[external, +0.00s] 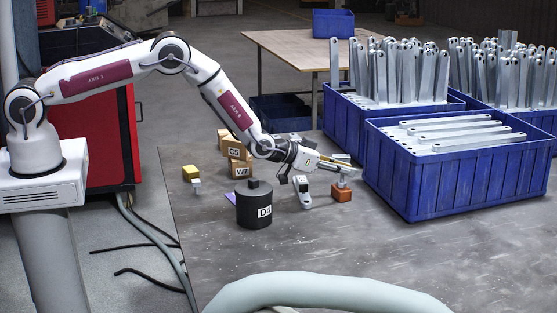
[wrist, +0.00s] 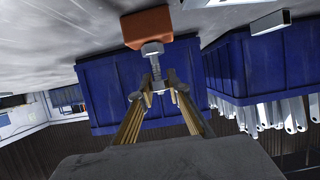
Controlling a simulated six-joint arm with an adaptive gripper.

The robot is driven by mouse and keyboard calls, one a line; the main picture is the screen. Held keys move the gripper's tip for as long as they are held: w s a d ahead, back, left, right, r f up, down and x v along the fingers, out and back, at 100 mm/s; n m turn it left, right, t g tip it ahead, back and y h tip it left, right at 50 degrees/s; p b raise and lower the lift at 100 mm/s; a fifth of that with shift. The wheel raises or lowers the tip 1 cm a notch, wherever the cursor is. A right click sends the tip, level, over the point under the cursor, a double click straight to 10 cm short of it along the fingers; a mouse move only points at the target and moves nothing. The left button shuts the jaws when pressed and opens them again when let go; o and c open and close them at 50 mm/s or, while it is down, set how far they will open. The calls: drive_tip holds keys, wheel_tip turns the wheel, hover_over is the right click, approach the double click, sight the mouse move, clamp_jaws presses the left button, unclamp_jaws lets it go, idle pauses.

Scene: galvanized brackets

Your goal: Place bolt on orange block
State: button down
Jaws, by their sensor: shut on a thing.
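The orange block (external: 342,193) sits on the table below the tip of my gripper. It also shows at the top of the wrist view (wrist: 148,27). The bolt (wrist: 154,60), a grey metal piece, is held between the fingertips of my gripper (wrist: 157,90). In the wrist view the bolt's end meets the block's face; whether it is touching or just above is hard to tell.
A black cylinder marked D4 (external: 254,205), wooden blocks (external: 238,152), a yellow block (external: 191,172) and a white-grey part (external: 303,192) stand left of the orange block. A blue crate of brackets (external: 430,190) is close on the right. The front table is clear.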

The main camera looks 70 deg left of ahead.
drive_tip(key=c, duration=1.9)
unclamp_jaws()
drive_tip(key=shift+r, duration=0.1)
drive_tip(key=shift+v, duration=6)
